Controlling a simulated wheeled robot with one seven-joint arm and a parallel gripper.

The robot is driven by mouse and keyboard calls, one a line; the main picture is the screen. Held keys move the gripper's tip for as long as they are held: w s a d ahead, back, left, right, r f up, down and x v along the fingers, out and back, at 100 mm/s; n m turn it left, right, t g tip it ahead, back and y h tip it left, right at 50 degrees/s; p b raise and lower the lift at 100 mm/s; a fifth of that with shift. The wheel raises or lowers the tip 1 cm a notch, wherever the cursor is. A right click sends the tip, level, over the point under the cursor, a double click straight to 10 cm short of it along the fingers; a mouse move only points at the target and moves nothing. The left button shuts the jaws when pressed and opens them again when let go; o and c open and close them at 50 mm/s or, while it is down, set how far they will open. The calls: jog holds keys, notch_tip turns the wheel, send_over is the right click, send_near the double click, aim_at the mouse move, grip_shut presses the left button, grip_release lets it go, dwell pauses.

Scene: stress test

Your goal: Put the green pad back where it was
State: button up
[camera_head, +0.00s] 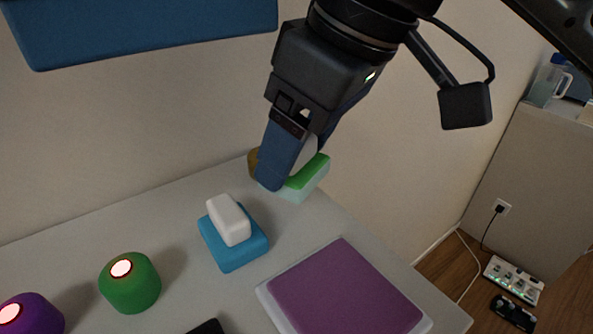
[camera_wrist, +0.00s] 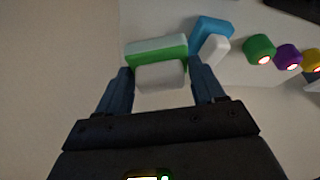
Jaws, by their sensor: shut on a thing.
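The green pad (camera_head: 310,176) has a green top and a pale mint side. It is near the table's back edge, partly hidden by my gripper (camera_head: 288,168). In the wrist view the pad (camera_wrist: 157,50) lies just beyond my fingertips (camera_wrist: 160,76). My gripper is shut on a white block (camera_wrist: 160,77), which fills the space between the two blue fingers. In the head view the block is mostly hidden behind the near finger. I cannot tell whether the block touches the pad.
A blue pad (camera_head: 233,252) with a white block (camera_head: 229,220) on it is close by, left of a purple pad (camera_head: 345,290). Green (camera_head: 131,287) and purple (camera_head: 35,318) knobs are at the left. A brownish thing (camera_head: 252,161) shows behind my finger. A wall rises behind the table.

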aim_at(304, 166)
jog(key=shift+a+f, duration=0.15)
jog(key=shift+f, duration=1.95)
jog(key=shift+f, duration=0.15)
jog(key=o, duration=0.8)
jog(key=v, duration=1.2)
jog(key=shift+s, duration=0.1)
